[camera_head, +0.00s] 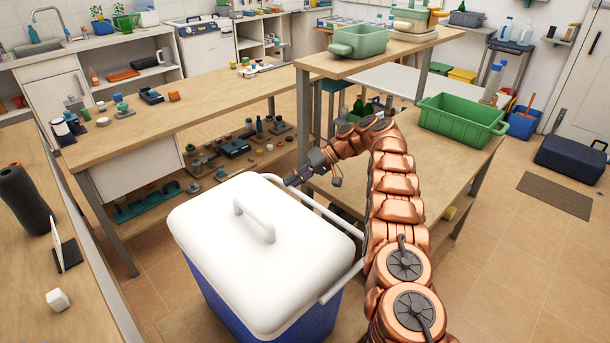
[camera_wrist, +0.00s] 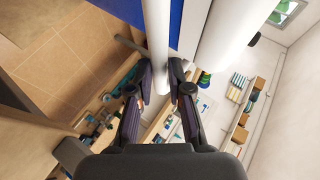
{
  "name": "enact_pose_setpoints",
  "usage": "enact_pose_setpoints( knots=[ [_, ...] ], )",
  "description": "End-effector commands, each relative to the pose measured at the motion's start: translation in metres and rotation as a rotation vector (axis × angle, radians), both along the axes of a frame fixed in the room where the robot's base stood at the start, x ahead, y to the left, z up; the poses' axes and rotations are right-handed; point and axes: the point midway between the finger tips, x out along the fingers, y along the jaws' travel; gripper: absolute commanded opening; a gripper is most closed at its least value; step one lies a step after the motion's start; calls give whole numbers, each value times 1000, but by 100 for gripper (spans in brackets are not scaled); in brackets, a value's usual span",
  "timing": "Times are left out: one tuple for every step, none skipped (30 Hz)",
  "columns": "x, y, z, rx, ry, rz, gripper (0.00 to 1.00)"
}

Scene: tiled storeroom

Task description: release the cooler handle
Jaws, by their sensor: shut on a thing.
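The cooler (camera_head: 258,255) has a blue body and a closed white lid, and stands on the floor in front of me. Its white bar handle (camera_head: 343,281) runs along the right side of the lid, partly hidden by my arm. My gripper (camera_head: 291,181) is at the far right corner of the cooler, on the handle. In the wrist view, the dark fingers of my gripper (camera_wrist: 161,76) sit on either side of the white handle bar (camera_wrist: 157,35) and are shut on it. The cooler's blue side shows just beyond the bar.
A wooden workbench (camera_head: 190,112) with small items stands behind the cooler. A shelved wooden table stands to the right, holding a green crate (camera_head: 462,120). A counter (camera_head: 15,250) runs along the left. Open tiled floor (camera_head: 500,260) lies at the right.

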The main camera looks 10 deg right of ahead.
Motion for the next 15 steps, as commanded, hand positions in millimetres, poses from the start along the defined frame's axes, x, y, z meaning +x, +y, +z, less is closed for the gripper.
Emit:
enact_pose_setpoints(
  knots=[
    [-3, 3, -18, -9, 26, 6, 0],
    [-3, 5, -20, -6, 29, 9, 0],
    [-4, 8, -22, -2, 35, 12, 0],
    [-4, 9, -24, 0, 37, 14, 0],
    [-4, 10, -25, 2, 40, 16, 0],
    [-5, 12, -26, 5, 43, 18, 0],
    [-5, 13, -27, 6, 44, 19, 0],
    [-5, 13, -27, 8, 45, 21, 0],
    [-5, 14, -28, 9, 46, 22, 0],
    [-5, 14, -28, 10, 46, 22, 0],
    [-5, 15, -28, 11, 47, 23, 0],
    [-6, 15, -28, 11, 47, 23, 0],
    [-5, 15, -28, 12, 48, 23, 0],
    [-6, 15, -28, 12, 48, 23, 0],
    [-6, 15, -28, 12, 47, 22, 0]
  ],
)
